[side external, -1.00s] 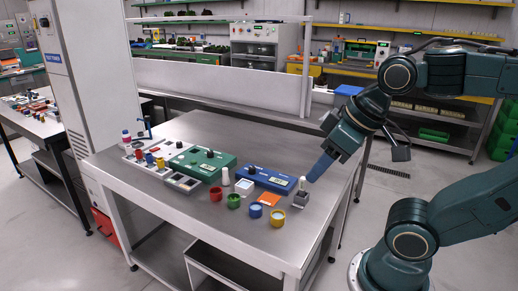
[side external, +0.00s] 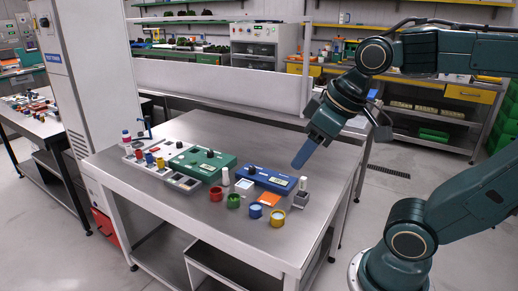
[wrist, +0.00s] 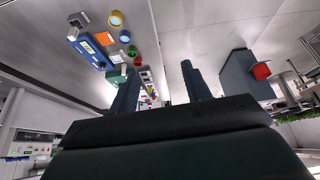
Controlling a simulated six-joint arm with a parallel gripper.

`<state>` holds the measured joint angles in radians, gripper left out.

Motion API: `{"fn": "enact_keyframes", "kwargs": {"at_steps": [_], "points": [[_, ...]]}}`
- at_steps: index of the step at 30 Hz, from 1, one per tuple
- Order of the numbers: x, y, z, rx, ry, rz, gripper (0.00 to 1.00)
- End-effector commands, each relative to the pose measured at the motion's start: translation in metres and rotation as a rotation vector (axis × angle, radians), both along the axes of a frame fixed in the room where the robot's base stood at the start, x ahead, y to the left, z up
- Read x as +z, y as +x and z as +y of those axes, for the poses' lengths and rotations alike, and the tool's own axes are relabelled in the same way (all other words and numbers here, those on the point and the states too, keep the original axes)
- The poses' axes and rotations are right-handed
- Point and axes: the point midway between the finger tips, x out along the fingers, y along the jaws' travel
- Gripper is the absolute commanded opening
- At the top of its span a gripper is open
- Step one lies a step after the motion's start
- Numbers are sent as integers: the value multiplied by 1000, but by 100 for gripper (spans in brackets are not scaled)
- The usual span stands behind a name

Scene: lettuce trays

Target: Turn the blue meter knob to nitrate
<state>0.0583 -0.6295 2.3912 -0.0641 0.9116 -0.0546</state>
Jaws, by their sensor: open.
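The blue meter (side external: 266,179) lies on the steel table with a dark knob (side external: 251,170) on its upper face near the left end. Its pointer and label are too small to read. The blue meter also shows at the upper left of the wrist view (wrist: 90,52). My gripper (side external: 298,166) is in the air above and to the right of the meter, apart from it. In the wrist view its two fingers (wrist: 160,88) are spread with nothing between them.
A green meter (side external: 203,163) stands left of the blue one. Red (side external: 215,194), green (side external: 233,201), blue (side external: 255,210) and yellow (side external: 277,217) cups, an orange card (side external: 269,199) and a white-capped vial (side external: 302,184) sit nearby. The table's back right is clear.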

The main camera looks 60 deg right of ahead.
Motion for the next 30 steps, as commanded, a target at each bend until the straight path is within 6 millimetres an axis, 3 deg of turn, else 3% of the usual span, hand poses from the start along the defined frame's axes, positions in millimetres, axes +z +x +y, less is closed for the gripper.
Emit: {"fn": "enact_keyframes", "kwargs": {"at_steps": [6,16,30], "points": [[19,47,-9,64,-13,31,48],[32,120,-37,177,-26,68,48],[15,214,-110,339,-31,102,48]]}}
